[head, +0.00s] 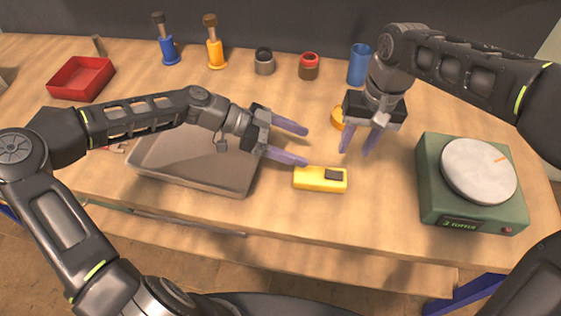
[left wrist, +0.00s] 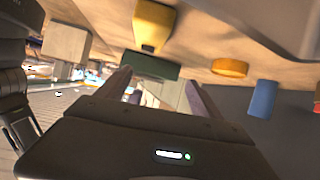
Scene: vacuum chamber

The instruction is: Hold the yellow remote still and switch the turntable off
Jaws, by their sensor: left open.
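The yellow remote (head: 309,180) lies flat on the wooden table, its dark pad at its right end. It also shows at the top of the left wrist view (left wrist: 152,30). My left gripper (head: 306,148) is open and empty just behind and left of the remote; its near fingertip is close to the remote's back edge. I cannot tell whether they touch. The green turntable (head: 430,190) stands at the right, with a grey disc bearing an orange mark and a small red button (head: 507,230) on its front. My right gripper (head: 357,153) points down between remote and turntable, fingers apart, empty.
A grey-brown flat case (head: 190,170) lies under my left arm. An orange round object (head: 337,118) is partly hidden behind my right gripper. A blue cup (head: 358,65), a red-topped jar (head: 309,67) and a red tray (head: 80,78) stand farther back. Table before the turntable is clear.

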